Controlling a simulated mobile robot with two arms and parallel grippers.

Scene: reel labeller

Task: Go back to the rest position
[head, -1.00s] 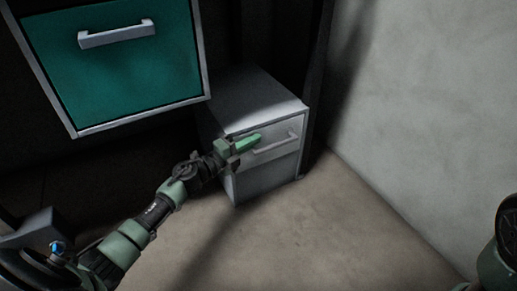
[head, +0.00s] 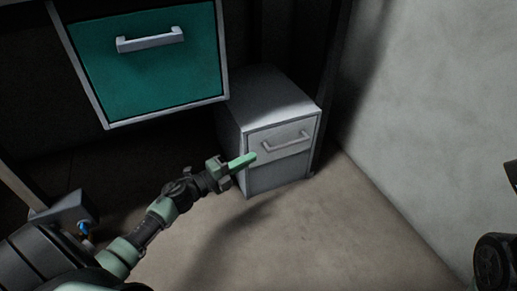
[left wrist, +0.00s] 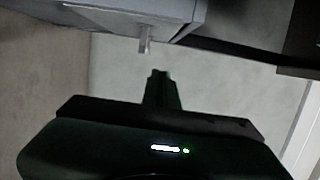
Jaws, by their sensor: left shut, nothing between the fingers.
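My left gripper (head: 243,161) is shut and empty, with green fingertips, in the middle of the head view. It is in front of the lower left part of a small grey cabinet (head: 262,178); I cannot tell the exact gap. The cabinet's top drawer, with a grey bar handle (head: 287,142), looks closed. In the left wrist view the shut fingers (left wrist: 160,76) show in the middle, and the handle (left wrist: 146,40) juts from the grey front above them, apart from the fingers. My right gripper is not in view; only a dark part of my right side shows at the right edge.
A larger unit with a teal drawer front (head: 148,68) and a grey handle (head: 150,39) hangs at the upper left. A pale wall (head: 430,120) stands on the right. The beige floor (head: 310,235) in front of the cabinet is clear.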

